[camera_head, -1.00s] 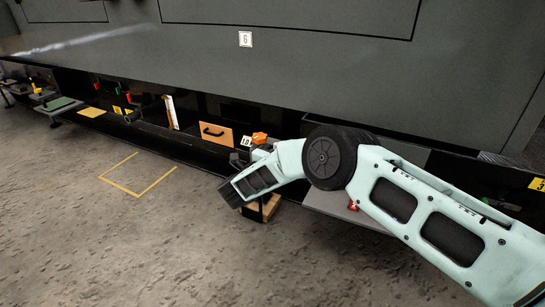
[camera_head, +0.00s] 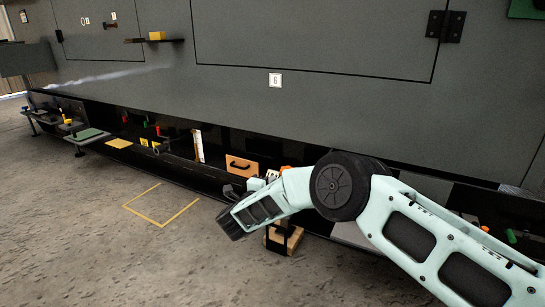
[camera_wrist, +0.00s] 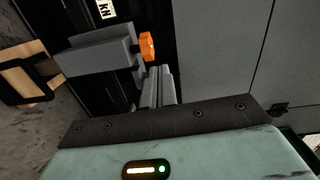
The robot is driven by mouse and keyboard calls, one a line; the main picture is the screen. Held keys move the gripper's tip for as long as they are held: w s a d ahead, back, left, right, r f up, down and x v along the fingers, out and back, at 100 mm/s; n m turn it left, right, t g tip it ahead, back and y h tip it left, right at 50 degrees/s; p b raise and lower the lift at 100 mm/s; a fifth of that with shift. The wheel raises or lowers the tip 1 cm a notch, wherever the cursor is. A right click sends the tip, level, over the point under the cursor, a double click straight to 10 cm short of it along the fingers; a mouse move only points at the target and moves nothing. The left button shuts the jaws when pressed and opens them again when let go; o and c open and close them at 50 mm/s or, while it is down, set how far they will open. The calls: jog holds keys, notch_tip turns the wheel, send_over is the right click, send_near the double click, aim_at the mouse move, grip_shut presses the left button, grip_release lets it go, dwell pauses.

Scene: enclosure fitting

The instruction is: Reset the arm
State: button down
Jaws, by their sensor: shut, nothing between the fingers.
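My arm reaches in from the right in the head view, with its dark-ended wrist (camera_head: 245,215) low in front of the long dark grey enclosure (camera_head: 300,100). In the wrist view my gripper (camera_wrist: 158,72) has its two grey fingers side by side, shut and empty. The fingertips are close to a grey block (camera_wrist: 100,52) with an orange knob (camera_wrist: 147,46). I cannot tell whether they touch it. In the head view the fingers are mostly hidden by the wrist.
A wooden block with a black strap (camera_head: 283,240) stands below my wrist; it also shows in the wrist view (camera_wrist: 22,82). An orange panel with a black handle (camera_head: 241,166) is on the low ledge. A yellow floor outline (camera_head: 160,223) lies on clear ground at left.

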jog(key=a+r+n+y+p, duration=0.2)
jog(key=a+r+n+y, duration=0.35)
jog(key=r, duration=0.45)
jog(key=s+a+r+n+g+y+p, duration=0.3)
jog(key=s+r+n+y, duration=0.2)
jog(key=s+r+n, duration=0.3)
jog(key=s+a+r+n+g+y+p, duration=0.35)
jog(key=s+r+n+y, duration=0.2)
jog(key=s, duration=0.35)
jog(key=s+d+r+n+g+h+p, duration=0.35)
jog(key=s+d+n+g, duration=0.2)
jog(key=s+d, duration=0.95)
jog(key=s+d+r+n+g+h+p, duration=0.2)
jog(key=s+d+n+g+h+p, duration=0.3)
jog(key=s+d, duration=1)
jog(key=s+a+r+p, duration=0.1)
jog(key=a+r+p, duration=0.1)
jog(key=r+p, duration=1.5)
jog(key=s+a+r+t+p, duration=0.1)
jog(key=s+a+r+p, duration=0.1)
jog(key=r+p, duration=1.6)
jog(key=shift+s+a+r+n+y, duration=0.2)
jog(key=shift+s+r+n+y, duration=0.2)
jog(key=shift+r, duration=0.25)
jog(key=shift+w, duration=0.1)
